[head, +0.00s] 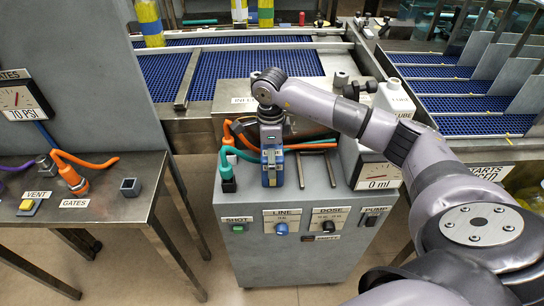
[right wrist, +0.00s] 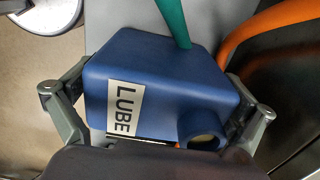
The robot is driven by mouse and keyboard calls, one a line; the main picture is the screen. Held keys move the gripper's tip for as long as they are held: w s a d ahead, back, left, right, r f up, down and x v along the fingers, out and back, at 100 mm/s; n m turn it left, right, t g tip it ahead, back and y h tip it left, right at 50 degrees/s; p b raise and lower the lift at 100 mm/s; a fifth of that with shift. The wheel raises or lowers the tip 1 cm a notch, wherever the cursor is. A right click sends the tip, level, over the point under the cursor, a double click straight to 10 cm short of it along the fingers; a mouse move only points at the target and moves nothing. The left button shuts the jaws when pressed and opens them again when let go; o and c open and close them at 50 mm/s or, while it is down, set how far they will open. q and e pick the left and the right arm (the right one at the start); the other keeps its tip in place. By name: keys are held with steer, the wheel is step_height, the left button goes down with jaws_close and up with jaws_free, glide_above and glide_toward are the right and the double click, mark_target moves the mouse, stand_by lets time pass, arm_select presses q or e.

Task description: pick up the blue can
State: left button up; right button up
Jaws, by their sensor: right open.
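The blue can (head: 272,174) stands on top of the grey cabinet, partly hidden under my right gripper (head: 271,150). In the right wrist view, the blue can (right wrist: 150,75) fills the middle, with a white LUBE label and a round spout. My right gripper is open, with one finger on each side of the can. Whether the fingers touch it cannot be told. A green hose end overlaps the can's top edge in the right wrist view. My left gripper is not in view.
Green and orange hoses (head: 236,152) lie close left of the can. Metal rails (head: 331,168) stand to its right. A white jug (head: 395,98) and a gauge marked 0 ml (head: 378,176) are farther right. A side table (head: 105,205) is at the left.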

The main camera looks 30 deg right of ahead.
steer(key=shift+f, duration=0.1)
steer(key=shift+c, duration=0.4)
steer(key=c, duration=1.2)
